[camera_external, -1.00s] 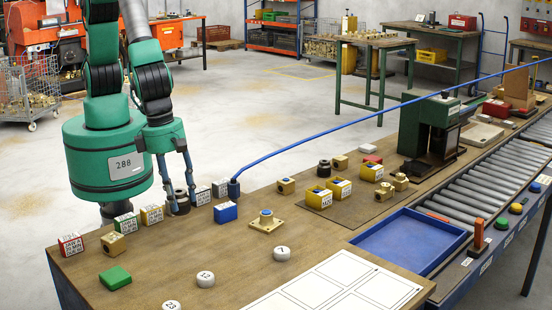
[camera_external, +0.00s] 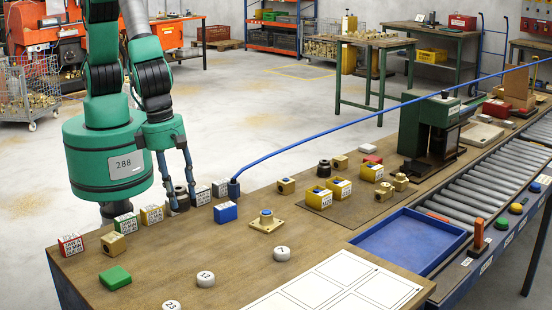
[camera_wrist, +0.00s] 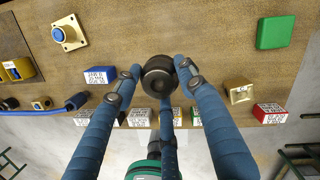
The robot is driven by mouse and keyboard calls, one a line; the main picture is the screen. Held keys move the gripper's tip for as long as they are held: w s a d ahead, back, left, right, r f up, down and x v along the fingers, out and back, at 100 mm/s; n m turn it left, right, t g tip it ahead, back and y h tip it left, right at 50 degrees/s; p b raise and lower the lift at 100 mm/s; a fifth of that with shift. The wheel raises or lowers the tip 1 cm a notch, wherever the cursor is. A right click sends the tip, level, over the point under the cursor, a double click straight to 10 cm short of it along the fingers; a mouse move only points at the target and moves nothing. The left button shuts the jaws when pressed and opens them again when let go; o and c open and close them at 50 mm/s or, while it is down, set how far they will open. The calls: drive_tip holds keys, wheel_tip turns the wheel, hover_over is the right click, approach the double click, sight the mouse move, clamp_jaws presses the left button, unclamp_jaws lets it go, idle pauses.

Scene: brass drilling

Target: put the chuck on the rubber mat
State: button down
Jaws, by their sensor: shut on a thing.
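The chuck is a dark, round, ringed piece (camera_wrist: 157,76), seen between the fingertips in the wrist view. In the outside view the chuck (camera_external: 179,203) is at the far left edge of the bench, partly hidden by a finger. My gripper (camera_external: 176,198) is shut on it; it also shows in the wrist view (camera_wrist: 158,78). I cannot tell whether the chuck touches the bench.
Labelled blocks (camera_external: 151,214) stand close around the gripper. A blue block (camera_external: 226,212), a flanged brass piece (camera_external: 266,221) and a blue hose (camera_external: 234,188) lie toward the mat. Yellow bins (camera_external: 318,198) take up part of the mat. A blue tray (camera_external: 410,241) is at right.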

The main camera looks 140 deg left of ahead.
drive_tip(key=shift+w+r, duration=0.1)
drive_tip(key=w+a+f+n+b, duration=0.1)
drive_tip(key=w+a, duration=0.3)
drive_tip(key=a, duration=0.5)
drive_tip(key=w+a+f+n, duration=0.1)
drive_tip(key=w+a, duration=0.3)
drive_tip(key=a, duration=0.5)
drive_tip(key=w+a+f+n+b, duration=0.1)
drive_tip(key=w+a, duration=0.3)
drive_tip(key=a, duration=0.5)
drive_tip(key=s+a+f+n, duration=0.1)
drive_tip(key=a+f, duration=0.1)
drive_tip(key=a, duration=1.5)
drive_tip(key=s+a+f+n+b, duration=0.1)
drive_tip(key=a+f, duration=0.1)
drive_tip(key=a, duration=1.5)
drive_tip(key=shift+s+a+f+n+g, duration=0.15)
drive_tip(key=shift+a+f+n+g, duration=0.1)
drive_tip(key=shift+a+n+g, duration=0.15)
drive_tip(key=shift+d, duration=0.1)
drive_tip(key=shift+y, duration=0.3)
drive_tip(key=shift+f+b, duration=0.75)
drive_tip(key=shift+f, duration=2.35)
